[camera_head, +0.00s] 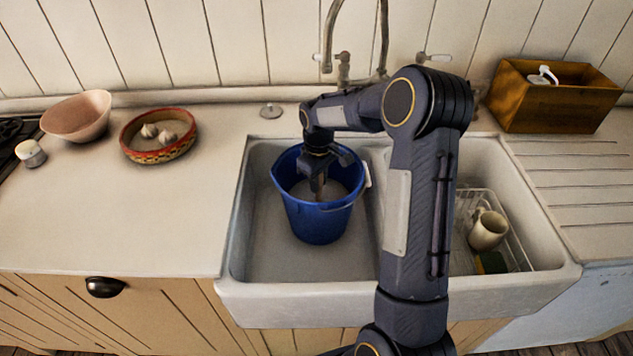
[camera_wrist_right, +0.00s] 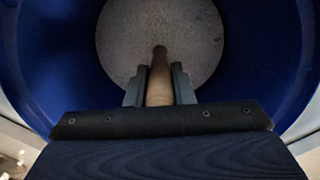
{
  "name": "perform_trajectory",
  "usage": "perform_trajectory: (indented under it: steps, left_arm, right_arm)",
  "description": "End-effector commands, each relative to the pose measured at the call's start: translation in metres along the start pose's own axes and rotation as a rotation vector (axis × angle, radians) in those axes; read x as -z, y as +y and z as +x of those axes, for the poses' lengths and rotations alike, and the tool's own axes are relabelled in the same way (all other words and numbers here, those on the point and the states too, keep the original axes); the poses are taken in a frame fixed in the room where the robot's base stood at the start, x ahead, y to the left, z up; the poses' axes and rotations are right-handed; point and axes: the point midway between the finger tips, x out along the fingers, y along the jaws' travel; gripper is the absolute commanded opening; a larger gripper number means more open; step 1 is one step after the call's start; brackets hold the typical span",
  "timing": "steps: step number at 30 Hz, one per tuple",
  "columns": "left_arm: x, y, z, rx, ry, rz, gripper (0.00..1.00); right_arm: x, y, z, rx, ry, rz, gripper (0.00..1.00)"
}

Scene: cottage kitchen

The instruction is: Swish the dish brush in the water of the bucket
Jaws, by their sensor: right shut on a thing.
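The blue bucket (camera_head: 318,222) stands upright in the left basin of the sink. Greyish water (camera_head: 342,190) shows inside it, and also as a pale round surface in the right wrist view (camera_wrist_right: 160,25). My right gripper (camera_head: 318,190) points down inside the bucket's mouth. In the right wrist view the gripper (camera_wrist_right: 160,88) is shut on the wooden handle of the dish brush (camera_wrist_right: 159,75). The handle runs down toward the water; the brush head is hidden. My left gripper is not in view.
The white double sink (camera_head: 275,300) has a tap (camera_head: 343,65) behind it. The right basin holds a wire rack with a mug (camera_head: 488,230). A wooden box (camera_head: 550,105) stands back right. A garlic bowl (camera_head: 158,152) and pink bowl (camera_head: 77,120) sit left. The left counter front is clear.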

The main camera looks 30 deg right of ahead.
Motion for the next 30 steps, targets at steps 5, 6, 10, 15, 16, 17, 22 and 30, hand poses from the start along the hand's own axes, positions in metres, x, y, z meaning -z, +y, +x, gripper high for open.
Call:
perform_trajectory:
  steps: [5, 6, 10, 15, 16, 17, 22, 30]
  left_arm:
    - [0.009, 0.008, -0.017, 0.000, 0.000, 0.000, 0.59]
    - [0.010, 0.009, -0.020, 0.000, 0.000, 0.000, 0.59]
    - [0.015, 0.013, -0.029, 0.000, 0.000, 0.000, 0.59]
    - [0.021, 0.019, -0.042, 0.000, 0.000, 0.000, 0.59]
    - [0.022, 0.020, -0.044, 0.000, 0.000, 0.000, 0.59]
    - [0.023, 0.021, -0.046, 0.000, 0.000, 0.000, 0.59]
    - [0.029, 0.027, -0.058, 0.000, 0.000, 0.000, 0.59]
    - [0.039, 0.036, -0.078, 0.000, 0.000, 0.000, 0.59]
  right_arm:
    - [0.000, 0.000, -0.027, -0.001, 0.001, 0.000, 0.00]
    - [0.000, 0.000, -0.032, -0.001, 0.001, 0.001, 0.00]
    - [0.000, 0.000, -0.048, -0.001, 0.002, 0.001, 0.00]
    - [0.000, 0.000, -0.068, -0.001, 0.000, 0.001, 0.00]
    - [0.000, 0.000, -0.071, -0.001, 0.000, 0.001, 0.00]
    - [0.000, 0.000, -0.075, -0.001, 0.000, 0.001, 0.00]
    - [0.000, 0.000, -0.096, -0.001, 0.001, 0.001, 0.00]
    - [0.000, 0.000, -0.128, -0.001, 0.001, 0.001, 0.00]
